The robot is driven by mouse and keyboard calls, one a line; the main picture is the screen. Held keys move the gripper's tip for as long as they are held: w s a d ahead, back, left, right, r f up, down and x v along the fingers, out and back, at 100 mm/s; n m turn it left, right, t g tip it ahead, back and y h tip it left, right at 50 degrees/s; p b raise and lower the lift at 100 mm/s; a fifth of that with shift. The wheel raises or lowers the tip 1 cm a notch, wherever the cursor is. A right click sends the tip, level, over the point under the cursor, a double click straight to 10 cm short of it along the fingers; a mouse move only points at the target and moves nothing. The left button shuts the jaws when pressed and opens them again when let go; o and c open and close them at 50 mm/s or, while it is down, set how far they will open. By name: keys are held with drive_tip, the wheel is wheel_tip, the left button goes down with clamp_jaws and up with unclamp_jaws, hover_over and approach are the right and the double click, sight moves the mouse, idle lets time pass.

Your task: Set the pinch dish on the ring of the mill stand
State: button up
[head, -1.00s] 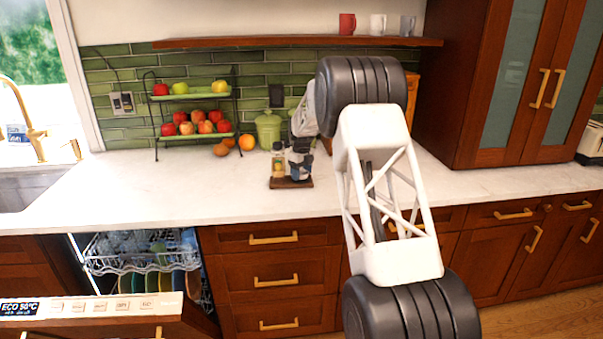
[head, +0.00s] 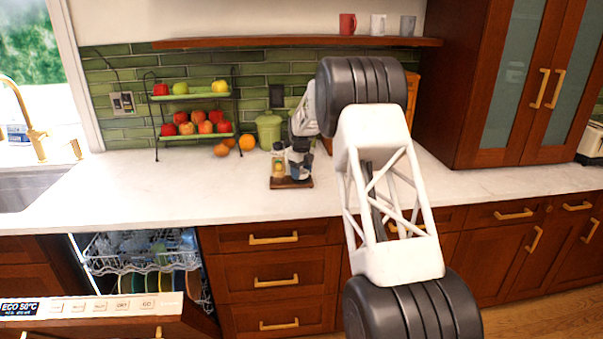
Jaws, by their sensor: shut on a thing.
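The mill stand (head: 278,183) is a small stand with a dark wooden base on the counter, with small jars or mills (head: 278,160) at its left side. My gripper (head: 299,176) is at the right part of the stand, just above its base, and points down. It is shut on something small. The pinch dish cannot be made out clearly at this size, and my gripper and wrist cover the ring. I cannot tell whether the dish touches the ring.
A two-tier fruit rack (head: 197,136) stands left of the stand, with loose fruit (head: 221,150) beside it. A green canister (head: 268,130) is behind. The counter (head: 180,190) is clear in front and left. The dishwasher (head: 95,308) is open below.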

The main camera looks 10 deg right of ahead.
drive_tip(key=shift+r, duration=1.5)
idle(1.8)
drive_tip(key=o, duration=0.6)
drive_tip(key=shift+o, duration=0.2)
drive_tip(key=shift+r, duration=0.1)
wheel_tip(320, 180, up, 11)
idle(1.3)
drive_tip(key=shift+s, duration=0.1)
idle(0.6)
